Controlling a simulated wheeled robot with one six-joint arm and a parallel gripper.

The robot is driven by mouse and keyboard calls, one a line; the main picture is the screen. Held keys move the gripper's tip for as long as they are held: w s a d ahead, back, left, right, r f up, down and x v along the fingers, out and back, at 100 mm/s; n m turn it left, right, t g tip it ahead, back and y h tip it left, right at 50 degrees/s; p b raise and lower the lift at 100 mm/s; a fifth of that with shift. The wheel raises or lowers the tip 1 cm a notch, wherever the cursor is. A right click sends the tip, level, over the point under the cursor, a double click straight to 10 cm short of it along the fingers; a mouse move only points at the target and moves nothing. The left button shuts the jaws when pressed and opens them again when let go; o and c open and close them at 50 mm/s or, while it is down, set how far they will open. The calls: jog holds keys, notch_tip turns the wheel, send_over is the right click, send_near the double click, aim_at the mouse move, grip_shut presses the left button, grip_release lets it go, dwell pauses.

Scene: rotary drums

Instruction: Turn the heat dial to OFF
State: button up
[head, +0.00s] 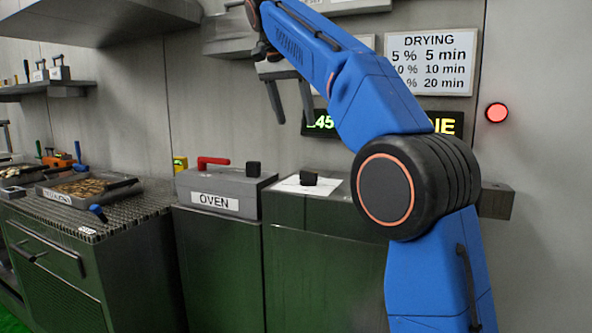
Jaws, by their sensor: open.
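My gripper (293,120) hangs open and empty in the upper middle of the head view, its two dark fingers pointing down. It appears above a black knob (309,178) on a white plate (337,187) on top of a green cabinet. A second black knob (253,169) stands on the grey box labelled OVEN (232,188), to the left. I cannot tell which knob is the heat dial. Their markings and pointer directions are too small to read. My gripper appears clear of both knobs.
A red lever handle (213,160) lies on the OVEN box. A partly hidden lit display (446,123) and a DRYING sign (431,64) are on the wall, with a red lamp (497,112) at right. A tray (90,187) sits on the ribbed counter at left.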

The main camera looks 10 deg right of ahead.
aim_at(308, 172)
jog(key=x, duration=1.7)
jog(key=shift+w+d+f, duration=0.1)
jog(key=shift+d, duration=0.05)
jog(key=c, duration=1.1)
